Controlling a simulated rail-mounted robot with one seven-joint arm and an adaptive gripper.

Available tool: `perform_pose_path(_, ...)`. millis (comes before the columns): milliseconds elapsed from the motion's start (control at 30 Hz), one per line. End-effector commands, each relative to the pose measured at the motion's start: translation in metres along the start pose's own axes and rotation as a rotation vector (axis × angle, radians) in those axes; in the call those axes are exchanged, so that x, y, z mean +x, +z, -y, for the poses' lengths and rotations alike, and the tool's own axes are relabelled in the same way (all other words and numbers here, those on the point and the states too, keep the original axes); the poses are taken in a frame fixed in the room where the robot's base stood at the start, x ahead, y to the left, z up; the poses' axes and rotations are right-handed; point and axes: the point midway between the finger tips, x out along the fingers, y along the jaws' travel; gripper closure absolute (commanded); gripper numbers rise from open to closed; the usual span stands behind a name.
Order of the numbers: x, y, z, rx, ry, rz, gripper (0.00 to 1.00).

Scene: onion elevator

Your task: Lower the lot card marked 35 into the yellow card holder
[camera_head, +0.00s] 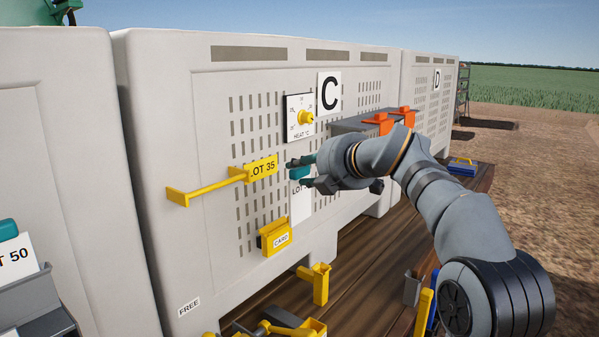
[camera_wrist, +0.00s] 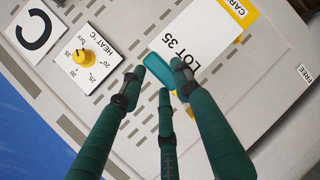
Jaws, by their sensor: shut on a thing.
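The lot card (camera_head: 301,207) is white with a teal grip tab on top; "LOT 35" reads on it in the wrist view (camera_wrist: 203,32). My gripper (camera_head: 301,171) is shut on the teal tab (camera_wrist: 158,76), and the card hangs roughly upright in front of the crate wall. The yellow card holder (camera_head: 275,238), labelled CARD, is on the wall of crate C. In the head view the card's lower edge is above and to the right of the holder. In the wrist view the card's lower end reaches the holder (camera_wrist: 246,17); I cannot tell whether they touch.
A yellow bar with a "LOT 35" sign (camera_head: 262,168) sticks out left of my gripper. The heat dial (camera_head: 304,117) is above it. A grey shelf with orange parts (camera_head: 381,121) is behind my wrist. A yellow bracket (camera_head: 319,283) stands below right of the holder.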

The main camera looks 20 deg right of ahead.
Motion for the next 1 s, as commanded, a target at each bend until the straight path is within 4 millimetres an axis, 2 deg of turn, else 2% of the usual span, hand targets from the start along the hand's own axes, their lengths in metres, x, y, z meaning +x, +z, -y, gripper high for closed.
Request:
perform_pose_path(667, 0.033, -0.014, -0.008, 0.001, 0.000, -0.001, 0.95)
perform_pose_path(900, 0.062, -0.026, -0.018, 0.015, 0.005, 0.000, 0.95)
perform_pose_path(1000, 0.065, -0.026, -0.017, 0.016, 0.008, 0.003, 0.95)
